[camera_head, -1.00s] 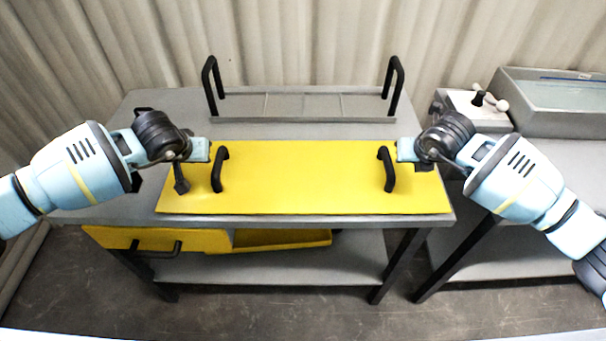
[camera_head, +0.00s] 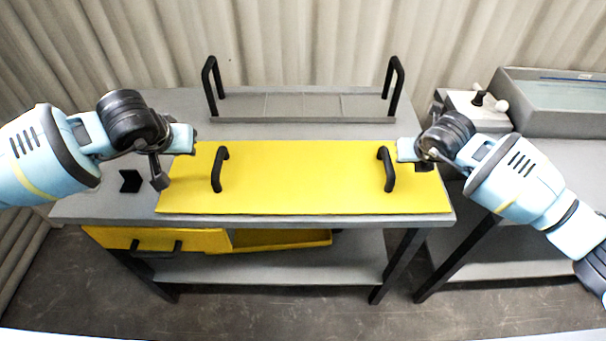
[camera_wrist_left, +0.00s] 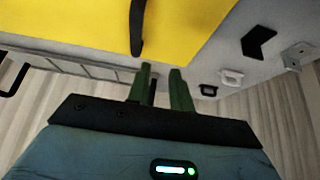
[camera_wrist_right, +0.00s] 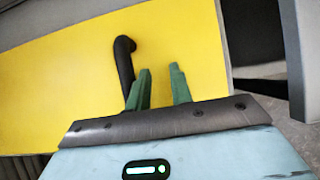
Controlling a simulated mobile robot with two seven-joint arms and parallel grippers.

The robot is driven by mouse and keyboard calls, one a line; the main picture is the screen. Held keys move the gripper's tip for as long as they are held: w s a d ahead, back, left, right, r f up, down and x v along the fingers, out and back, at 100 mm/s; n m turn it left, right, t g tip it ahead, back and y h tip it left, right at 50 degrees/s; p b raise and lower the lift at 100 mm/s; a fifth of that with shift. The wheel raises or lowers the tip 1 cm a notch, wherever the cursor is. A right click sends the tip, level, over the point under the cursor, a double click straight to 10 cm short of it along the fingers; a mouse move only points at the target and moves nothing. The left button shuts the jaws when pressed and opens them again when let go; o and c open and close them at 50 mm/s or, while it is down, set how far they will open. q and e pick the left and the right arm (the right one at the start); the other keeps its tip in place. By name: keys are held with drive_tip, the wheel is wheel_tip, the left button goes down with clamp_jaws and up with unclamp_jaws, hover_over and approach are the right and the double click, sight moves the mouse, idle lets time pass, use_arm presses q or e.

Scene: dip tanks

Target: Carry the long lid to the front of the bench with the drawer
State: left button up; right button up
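The long lid (camera_head: 300,185) is a flat yellow plate lying along the front of the grey bench (camera_head: 95,205). It has a black left handle (camera_head: 217,170) and a black right handle (camera_head: 388,170). Under the bench top is the yellow drawer (camera_head: 160,240), pulled partly open. My left gripper (camera_wrist_left: 160,70) is open and empty; the left handle (camera_wrist_left: 137,28) lies just ahead of its fingers, apart from them. My right gripper (camera_wrist_right: 158,72) is open and empty; the right handle (camera_wrist_right: 124,70) is beside its left finger, not between the fingers. In the head view my arms hide the fingertips.
A black angled block (camera_head: 130,181) sits on the bench left of the lid. At right, a second bench holds a grey tank (camera_head: 555,105) and a white box with a lever (camera_head: 470,105).

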use_arm(q)
drive_tip(key=shift+v, duration=1.55)
use_arm(e)
drive_tip(key=v, duration=1.2)
